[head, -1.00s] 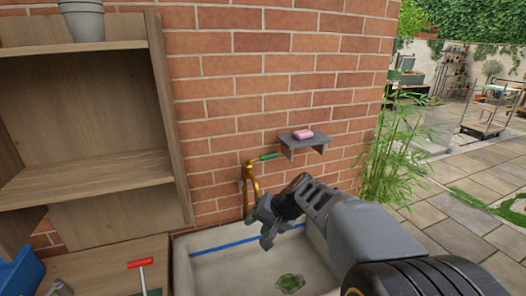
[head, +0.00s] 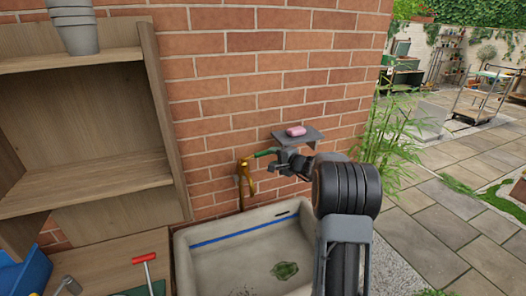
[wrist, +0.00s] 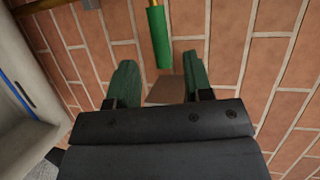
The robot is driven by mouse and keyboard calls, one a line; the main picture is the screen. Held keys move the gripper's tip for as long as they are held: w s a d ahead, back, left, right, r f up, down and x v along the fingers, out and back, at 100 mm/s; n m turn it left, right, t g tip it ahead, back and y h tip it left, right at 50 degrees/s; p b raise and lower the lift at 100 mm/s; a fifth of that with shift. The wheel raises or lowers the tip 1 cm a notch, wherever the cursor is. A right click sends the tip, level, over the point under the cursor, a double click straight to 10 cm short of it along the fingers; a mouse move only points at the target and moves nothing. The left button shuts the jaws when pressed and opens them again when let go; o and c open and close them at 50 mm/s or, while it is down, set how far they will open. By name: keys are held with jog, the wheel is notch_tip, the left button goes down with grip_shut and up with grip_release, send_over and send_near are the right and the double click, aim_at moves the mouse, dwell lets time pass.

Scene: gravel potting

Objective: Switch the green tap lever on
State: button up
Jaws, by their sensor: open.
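The brass tap (head: 243,178) is on the brick wall above the sink. Its green lever (head: 266,152) points right along the wall in the head view. In the wrist view the green lever (wrist: 159,37) hangs down from the top, its free end just beyond the fingertips and roughly between them. My gripper (wrist: 158,80) is open and empty, with its two green-padded fingers spread apart. In the head view my gripper (head: 283,158) is at the right end of the lever; whether they touch cannot be told.
A grey wall shelf (head: 299,137) with a pink soap (head: 296,131) is just above my gripper. A wooden shelf unit (head: 165,110) stands left; a bamboo plant (head: 385,140) stands right.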

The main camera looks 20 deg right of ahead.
aim_at(265, 154)
jog(key=p+x, duration=0.2)
jog(key=x, duration=0.4)
jog(key=shift+w+a, duration=0.15)
jog(key=shift+w, duration=0.1)
jog(key=shift+c, duration=0.4)
grip_shut()
